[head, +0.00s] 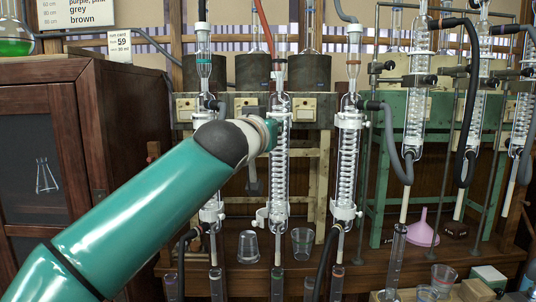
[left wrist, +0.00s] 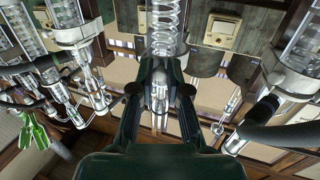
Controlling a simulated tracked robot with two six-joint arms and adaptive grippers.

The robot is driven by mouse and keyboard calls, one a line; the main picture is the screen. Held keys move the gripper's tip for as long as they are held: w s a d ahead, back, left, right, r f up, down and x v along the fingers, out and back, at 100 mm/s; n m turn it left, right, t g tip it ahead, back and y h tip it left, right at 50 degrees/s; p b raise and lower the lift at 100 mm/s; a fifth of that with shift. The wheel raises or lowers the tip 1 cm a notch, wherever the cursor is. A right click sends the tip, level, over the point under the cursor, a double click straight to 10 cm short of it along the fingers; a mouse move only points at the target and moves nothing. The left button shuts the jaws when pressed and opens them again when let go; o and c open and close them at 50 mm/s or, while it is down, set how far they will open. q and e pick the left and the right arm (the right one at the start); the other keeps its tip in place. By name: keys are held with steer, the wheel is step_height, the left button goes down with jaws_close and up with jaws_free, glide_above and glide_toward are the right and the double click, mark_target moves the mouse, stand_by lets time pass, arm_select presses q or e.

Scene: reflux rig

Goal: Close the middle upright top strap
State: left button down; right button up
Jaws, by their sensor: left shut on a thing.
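The middle upright (head: 279,175) is a clear glass condenser with a coil inside; its coil also shows in the left wrist view (left wrist: 165,22). My left gripper (head: 272,132) is at the upper end of this condenser, at the height of the neighbours' top straps. In the left wrist view my left gripper (left wrist: 159,78) has its two dark fingers on either side of the condenser's end, shut on a part there. The middle top strap is hidden by my gripper, so its state cannot be told. The middle bottom strap (head: 272,217) is white and visible. My right gripper is not in view.
The left upright (head: 211,180) and right upright (head: 346,175) stand close on either side. The right one has a white top strap (head: 351,120). A red hose (head: 265,28) hangs above the middle upright. Glass beakers (head: 302,242) stand on the bench below.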

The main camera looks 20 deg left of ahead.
arm_select(q)
steer(key=shift+w+d+n+g+y+p, duration=0.6)
steer(key=shift+n+y+p, duration=0.8)
steer(key=shift+y+p, duration=0.5)
steer(key=shift+w+d+n+g+y+p, duration=0.65)
steer(key=shift+n+y+p, duration=0.9)
steer(key=shift+y, duration=0.7)
steer(key=shift+w+d+n+g+y+p, duration=0.45)
steer(key=shift+d+n+g+y+p, duration=0.3)
steer(key=shift+n+y+p, duration=0.85)
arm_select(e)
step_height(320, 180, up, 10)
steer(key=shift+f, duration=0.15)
arm_select(q)
steer(key=shift+f+m+y, duration=0.15)
steer(key=shift+m+y, duration=0.2)
steer(key=shift+y, duration=0.1)
steer(key=c, duration=1.2)
jaws_free()
steer(key=shift+a, duration=0.1)
steer(key=shift+o, duration=0.2)
steer(key=shift+s, duration=0.1)
steer(key=v, duration=0.7)
